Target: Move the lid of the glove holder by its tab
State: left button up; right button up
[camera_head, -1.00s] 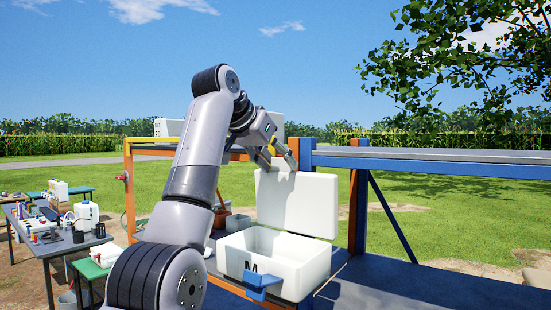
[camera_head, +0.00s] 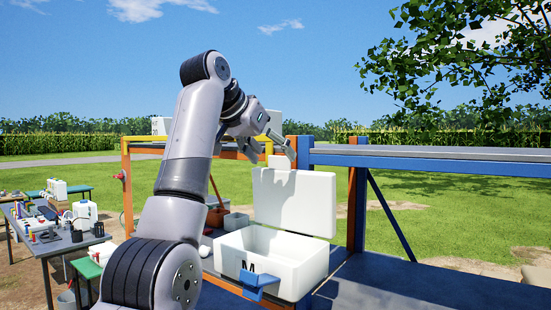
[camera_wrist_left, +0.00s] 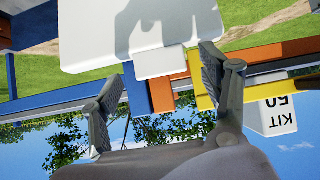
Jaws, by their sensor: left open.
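The glove holder is a white box (camera_head: 290,285) marked M, with an open top and a blue piece (camera_head: 260,280) on its front. Its white lid (camera_head: 295,200) stands up nearly vertical at the back edge, with the small tab (camera_head: 281,162) at its top. The lid (camera_wrist_left: 125,30) and tab (camera_wrist_left: 158,63) also show in the left wrist view, upside down. My left gripper (camera_head: 272,152) is open, with its fingers just above and beside the tab. In the wrist view the tab lies between the spread fingers (camera_wrist_left: 157,80); I cannot see contact. My right gripper is out of view.
A blue and orange rack frame (camera_head: 305,150) stands close beside the lid. The dark blue shelf (camera_head: 410,285) right of the box is clear. A reddish-brown pot (camera_head: 216,216) stands behind the box. A cluttered grey table (camera_head: 55,245) is at the left.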

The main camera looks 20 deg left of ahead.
pick_arm(q)
jog(key=v, duration=0.9)
jog(key=shift+s+r, duration=0.2)
jog(key=shift+s, duration=0.05)
jog(key=shift+a, duration=0.1)
